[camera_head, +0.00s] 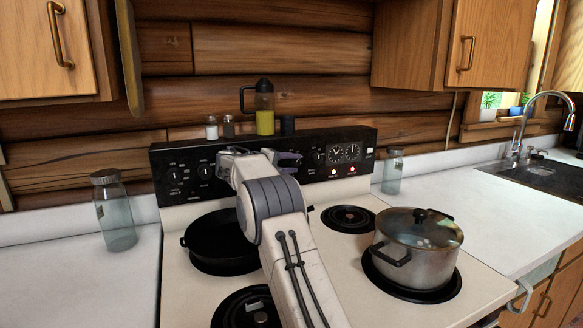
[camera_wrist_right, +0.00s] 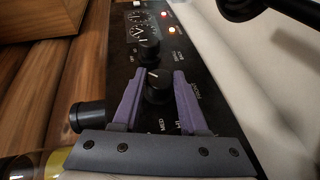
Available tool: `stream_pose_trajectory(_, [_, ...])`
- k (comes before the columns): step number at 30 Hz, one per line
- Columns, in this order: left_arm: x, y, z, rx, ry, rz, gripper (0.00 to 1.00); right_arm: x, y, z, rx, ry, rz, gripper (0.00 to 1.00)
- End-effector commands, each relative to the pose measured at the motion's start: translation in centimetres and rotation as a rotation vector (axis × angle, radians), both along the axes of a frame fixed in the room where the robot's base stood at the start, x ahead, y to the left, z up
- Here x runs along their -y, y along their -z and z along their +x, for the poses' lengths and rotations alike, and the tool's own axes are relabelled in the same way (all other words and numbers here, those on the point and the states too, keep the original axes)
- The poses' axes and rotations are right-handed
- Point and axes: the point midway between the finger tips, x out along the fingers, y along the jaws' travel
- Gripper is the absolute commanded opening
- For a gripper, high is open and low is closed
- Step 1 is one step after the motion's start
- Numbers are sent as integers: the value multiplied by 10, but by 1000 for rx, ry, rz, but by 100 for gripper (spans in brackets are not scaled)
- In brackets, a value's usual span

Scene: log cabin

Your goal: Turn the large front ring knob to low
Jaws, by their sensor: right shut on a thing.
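The black control panel (camera_head: 318,173) runs along the back of the stove. In the right wrist view a round black knob (camera_wrist_right: 157,90) with a short white pointer mark stands between the two purple fingers of my right gripper (camera_wrist_right: 156,78). The gripper is shut on this knob, a finger on each side. My left gripper is out of view.
A lidded pot (camera_head: 415,262) stands on the right front burner and a black pan (camera_head: 205,243) at the left rear. Another knob (camera_wrist_right: 149,50) is close beyond the fingers. Two panel lights glow.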

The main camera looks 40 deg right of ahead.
Motion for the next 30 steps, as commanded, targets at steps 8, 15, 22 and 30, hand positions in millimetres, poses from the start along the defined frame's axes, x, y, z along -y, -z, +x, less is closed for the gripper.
stream_pose_trajectory(8, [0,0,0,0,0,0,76,0,-1,1,0,-3,0,54])
stream_pose_trajectory(15, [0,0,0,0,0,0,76,0,0,0,0,-2,0,72])
stream_pose_trajectory(22, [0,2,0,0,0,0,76,-7,-1,-1,1,-3,1,72])
stream_pose_trajectory(30, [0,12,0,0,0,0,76,-56,-11,-8,1,-7,0,72])
